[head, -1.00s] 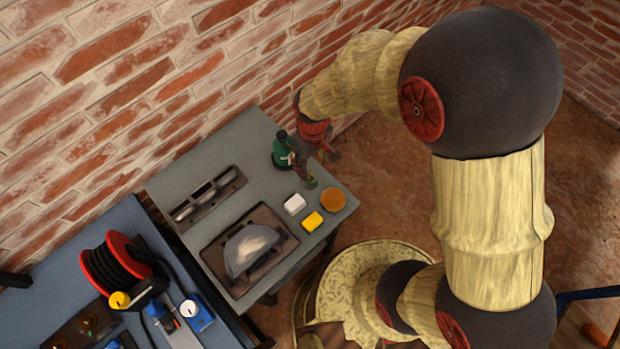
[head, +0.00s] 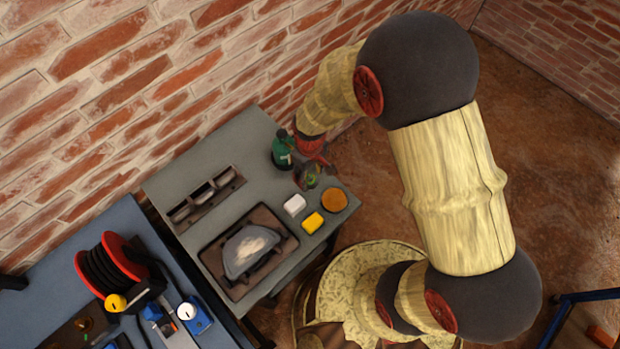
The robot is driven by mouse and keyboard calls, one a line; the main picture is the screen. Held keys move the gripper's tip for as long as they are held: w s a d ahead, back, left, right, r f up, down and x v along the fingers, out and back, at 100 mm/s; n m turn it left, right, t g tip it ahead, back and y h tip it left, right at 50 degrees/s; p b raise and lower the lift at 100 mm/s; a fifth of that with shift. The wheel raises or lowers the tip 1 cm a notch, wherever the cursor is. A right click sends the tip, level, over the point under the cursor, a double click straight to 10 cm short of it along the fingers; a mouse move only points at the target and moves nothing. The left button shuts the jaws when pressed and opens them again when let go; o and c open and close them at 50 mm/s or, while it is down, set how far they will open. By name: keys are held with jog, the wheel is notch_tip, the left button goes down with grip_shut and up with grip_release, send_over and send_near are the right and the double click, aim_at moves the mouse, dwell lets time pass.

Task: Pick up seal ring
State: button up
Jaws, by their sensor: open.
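No clear ring shape shows, so I cannot tell which thing is the seal ring; it may be hidden by my gripper or too small. A round orange-brown disc (head: 334,201) lies near the right corner of the grey table (head: 250,128). My gripper (head: 316,174) is open, low over the table's right edge, just behind the disc and right of a green bottle (head: 283,152). A small greenish thing (head: 312,181) shows at its fingers; I cannot tell whether they touch it.
A white block (head: 294,205) and a yellow block (head: 312,223) lie beside the disc. A dark tray (head: 211,273) holds a grey half-round piece (head: 250,252). A slotted holder (head: 206,199) lies behind it. A blue bench (head: 62,285) with a red cable reel (head: 110,262) adjoins; the brick wall is close behind.

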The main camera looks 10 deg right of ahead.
jog(key=shift+c, duration=0.9)
jog(key=c, duration=0.6)
jog(key=shift+r, duration=0.5)
notch_tip(320, 180, up, 2)
jog(key=shift+r+p, duration=0.15)
jog(key=shift+p, duration=0.4)
jog(key=s+a+r+p, duration=0.2)
jog(key=s+a+r, duration=0.3)
jog(key=s+r, duration=0.4)
jog(key=shift+s+a+r+p, duration=0.15)
jog(key=shift+s+r+p, duration=0.2)
jog(key=shift+s, duration=1.65)
